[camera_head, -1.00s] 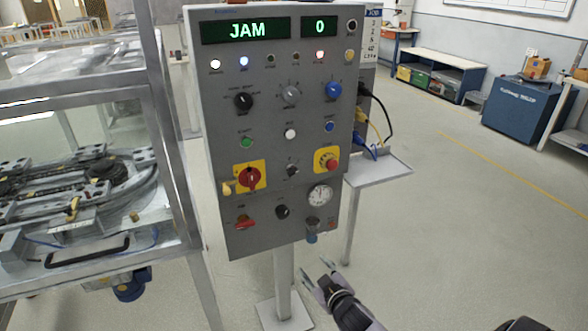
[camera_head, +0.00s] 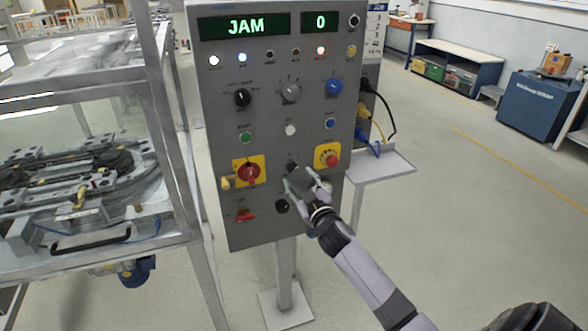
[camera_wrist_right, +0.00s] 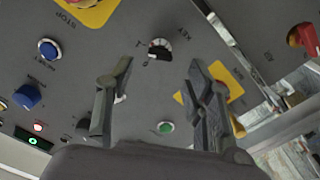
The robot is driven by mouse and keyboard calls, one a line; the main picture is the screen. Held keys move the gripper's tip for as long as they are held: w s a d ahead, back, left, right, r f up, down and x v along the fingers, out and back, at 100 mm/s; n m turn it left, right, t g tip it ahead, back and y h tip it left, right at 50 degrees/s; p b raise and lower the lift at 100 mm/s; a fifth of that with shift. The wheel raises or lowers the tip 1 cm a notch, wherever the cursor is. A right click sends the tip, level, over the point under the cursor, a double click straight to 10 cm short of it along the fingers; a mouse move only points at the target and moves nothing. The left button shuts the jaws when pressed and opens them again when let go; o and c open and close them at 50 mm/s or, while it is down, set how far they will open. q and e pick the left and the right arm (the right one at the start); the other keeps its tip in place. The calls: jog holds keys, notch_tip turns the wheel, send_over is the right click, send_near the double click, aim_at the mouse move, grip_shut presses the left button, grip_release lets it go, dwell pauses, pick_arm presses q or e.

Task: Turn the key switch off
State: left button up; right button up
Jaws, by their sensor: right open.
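The key switch (camera_head: 292,167) is a small dark switch in the lower middle of the grey control panel (camera_head: 215,118). In the head view my right gripper (camera_head: 303,180) covers part of it. In the right wrist view the key switch (camera_wrist_right: 159,49) is a round dial with a black part and a pale marked rim, beside a "KEY" label. It lies beyond and between the two spread fingertips of the right gripper (camera_wrist_right: 160,68). The gripper is open and empty, and I see no contact. My left gripper is not in view.
A red rotary switch (camera_head: 249,173) on a yellow plate is left of the key switch; a red emergency-stop button (camera_head: 332,160) is to the right. The display (camera_head: 246,26) reads JAM. A caged ring track (camera_head: 70,180) stands left, a small shelf (camera_head: 385,166) right.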

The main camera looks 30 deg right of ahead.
aim_at(293, 170)
jog(key=x, duration=0.6)
jog(key=shift+c, duration=0.5)
grip_shut()
jog(key=shift+n, duration=0.4)
jog(key=n, duration=0.5)
jog(key=shift+a, duration=0.1)
jog(key=n, duration=0.6)
dwell(0.5)
